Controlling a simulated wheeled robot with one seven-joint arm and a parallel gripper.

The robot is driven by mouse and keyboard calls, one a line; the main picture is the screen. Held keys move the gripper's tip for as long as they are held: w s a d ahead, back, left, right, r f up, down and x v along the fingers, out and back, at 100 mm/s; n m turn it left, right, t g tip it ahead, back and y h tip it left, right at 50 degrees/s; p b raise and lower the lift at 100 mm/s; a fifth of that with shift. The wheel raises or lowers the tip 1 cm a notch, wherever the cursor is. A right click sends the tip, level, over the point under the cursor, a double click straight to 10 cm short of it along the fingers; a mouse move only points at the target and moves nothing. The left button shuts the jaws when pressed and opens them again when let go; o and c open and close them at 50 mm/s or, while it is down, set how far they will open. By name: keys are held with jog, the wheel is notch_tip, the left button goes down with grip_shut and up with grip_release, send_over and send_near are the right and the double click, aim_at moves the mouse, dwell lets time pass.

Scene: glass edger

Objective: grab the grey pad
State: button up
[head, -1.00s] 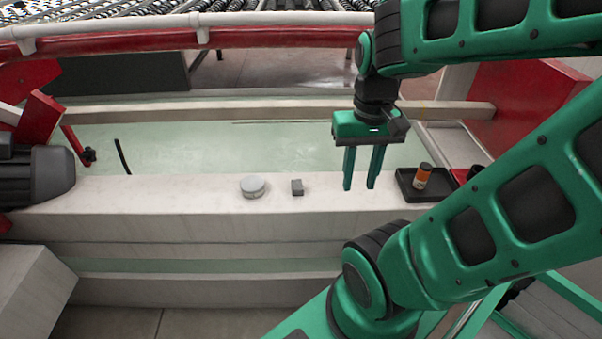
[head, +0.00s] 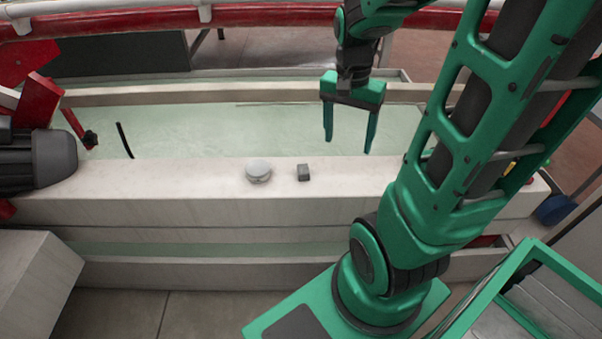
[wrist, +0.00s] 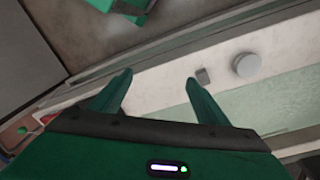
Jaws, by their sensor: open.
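The grey pad (head: 303,172) is a small dark grey block on the pale ledge, just right of a round light grey disc. In the wrist view the grey pad (wrist: 203,76) shows just beyond the tip of the right finger, with the disc to its right. My gripper (head: 348,147) is open and empty. In the head view it hangs up and to the right of the pad, apart from it, with its fingers pointing down. The wrist view also shows my gripper (wrist: 160,77) with nothing between its fingers.
The round disc (head: 258,171) stands close to the pad's left. The pale ledge (head: 180,188) is otherwise clear around them. Behind it lies a greenish glass surface (head: 200,129). A dark motor (head: 45,160) sits at the left end. A red rail (head: 270,18) crosses the back.

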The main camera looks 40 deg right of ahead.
jog(key=w+d+f+m, duration=0.1)
jog(key=w+f+m, duration=0.45)
jog(key=w, duration=0.35)
jog(key=m, duration=0.6)
send_over(303, 168)
jog(key=shift+n+y, duration=0.25)
jog(key=shift+y, duration=0.15)
jog(key=f, duration=0.9)
jog(key=s+f, duration=0.1)
jog(key=f, duration=0.3)
jog(key=shift+f, duration=0.2)
jog(key=shift+w+f, duration=0.25)
jog(key=shift+f, duration=1.3)
jog(key=shift+w+f, duration=0.2)
jog(key=shift+f, duration=1.35)
jog(key=c, duration=1.1)
